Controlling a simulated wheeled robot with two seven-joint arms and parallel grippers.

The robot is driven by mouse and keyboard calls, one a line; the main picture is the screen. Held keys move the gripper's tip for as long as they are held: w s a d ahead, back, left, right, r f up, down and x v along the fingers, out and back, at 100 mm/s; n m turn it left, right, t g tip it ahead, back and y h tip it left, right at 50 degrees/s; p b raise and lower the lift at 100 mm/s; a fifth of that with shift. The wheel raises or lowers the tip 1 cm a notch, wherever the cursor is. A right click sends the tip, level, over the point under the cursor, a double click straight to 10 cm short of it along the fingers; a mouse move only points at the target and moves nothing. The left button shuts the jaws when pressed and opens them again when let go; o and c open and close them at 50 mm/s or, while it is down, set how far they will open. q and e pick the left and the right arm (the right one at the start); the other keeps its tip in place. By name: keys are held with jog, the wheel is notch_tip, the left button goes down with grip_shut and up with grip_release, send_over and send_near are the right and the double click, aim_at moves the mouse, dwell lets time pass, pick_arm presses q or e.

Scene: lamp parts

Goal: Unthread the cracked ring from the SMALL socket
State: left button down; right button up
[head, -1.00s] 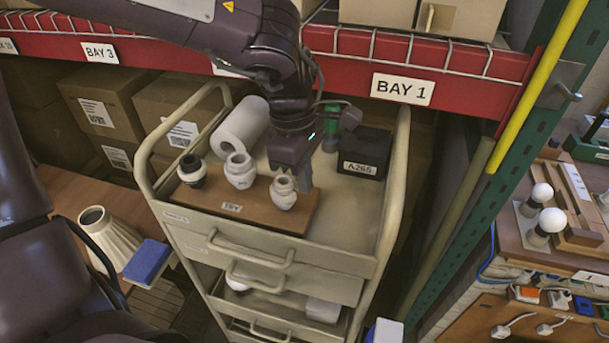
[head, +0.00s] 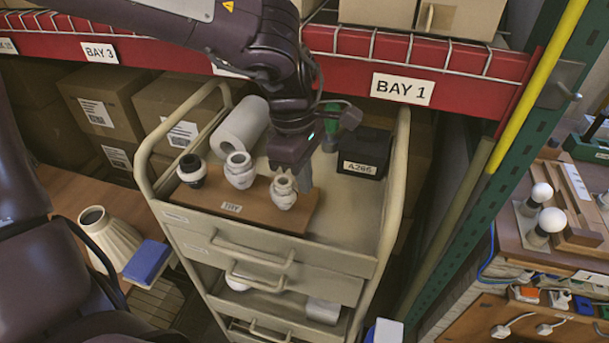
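Three sockets stand upright on a brown wooden board on the cart top: a black-topped one (head: 191,168) at left, a wider white one (head: 239,171) in the middle and a smaller white one (head: 283,194) at right. Pale rings seem to sit around them; I cannot make out a crack. My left gripper (head: 305,177) points down just behind and right of the right-hand white socket. One grey finger shows beside it; the other is hidden or too small to tell, and so is any contact. My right gripper is not in view.
The cart's raised rails (head: 393,190) flank the top. A red shelf beam (head: 460,75) runs behind. Open drawers lie below.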

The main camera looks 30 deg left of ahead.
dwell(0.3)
pick_arm(q)
jog(key=shift+w+a+f+n+b, duration=0.1)
jog(key=shift+w+a+n+b, duration=0.1)
jog(key=shift+n+b, duration=0.45)
jog(key=shift+w+a+n+b, duration=0.2)
jog(key=shift+n+b, duration=0.1)
jog(key=shift+n, duration=0.75)
jog(key=n, duration=0.2)
jog(key=a+n+b, duration=0.1)
jog(key=shift+w+n+t, duration=0.3)
jog(key=shift+t, duration=0.1)
jog(key=shift+r, duration=0.2)
jog(key=c, duration=1.9)
grip_release()
